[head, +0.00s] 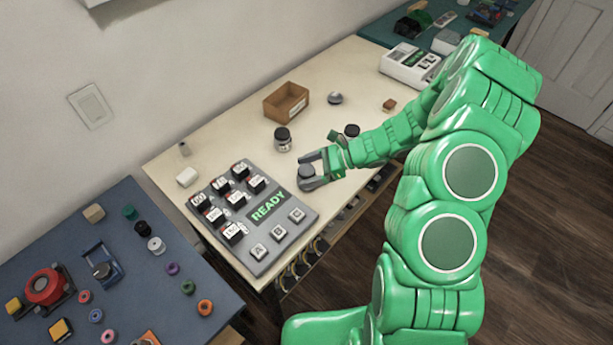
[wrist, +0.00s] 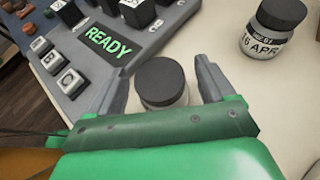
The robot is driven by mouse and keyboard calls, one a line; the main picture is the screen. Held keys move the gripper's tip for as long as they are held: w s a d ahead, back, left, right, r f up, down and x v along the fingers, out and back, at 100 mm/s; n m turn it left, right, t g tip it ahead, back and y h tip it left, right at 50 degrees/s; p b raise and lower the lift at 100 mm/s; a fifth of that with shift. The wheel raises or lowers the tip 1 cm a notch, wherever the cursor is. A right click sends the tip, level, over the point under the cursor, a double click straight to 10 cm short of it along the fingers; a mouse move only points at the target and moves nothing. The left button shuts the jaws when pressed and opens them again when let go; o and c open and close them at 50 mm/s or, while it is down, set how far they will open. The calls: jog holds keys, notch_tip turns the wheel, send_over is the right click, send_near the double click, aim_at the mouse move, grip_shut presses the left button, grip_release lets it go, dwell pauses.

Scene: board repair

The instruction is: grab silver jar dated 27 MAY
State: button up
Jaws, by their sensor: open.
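A silver jar with a dark lid (wrist: 161,82) stands between the spread fingers of my gripper (wrist: 163,72). Its label is hidden from the wrist view, so its date cannot be read. In the head view the same jar (head: 307,171) is at my gripper (head: 303,175), beside the upper right edge of the grey board. My gripper is open, with one finger on each side of the jar. A second silver jar (wrist: 272,28), labelled 16 APR, stands ahead and to the right in the wrist view; it also shows in the head view (head: 283,140).
The grey board (head: 235,205) with black blocks and a green READY display (head: 268,206) is close by. Another dark-lidded jar (head: 352,131) stands behind my wrist. A brown box (head: 286,103) and a round silver piece (head: 335,98) lie further back on the pale bench.

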jog(key=shift+x, duration=1.2)
jog(key=shift+d, duration=0.1)
jog(key=c, duration=1.2)
jog(key=shift+o, duration=0.2)
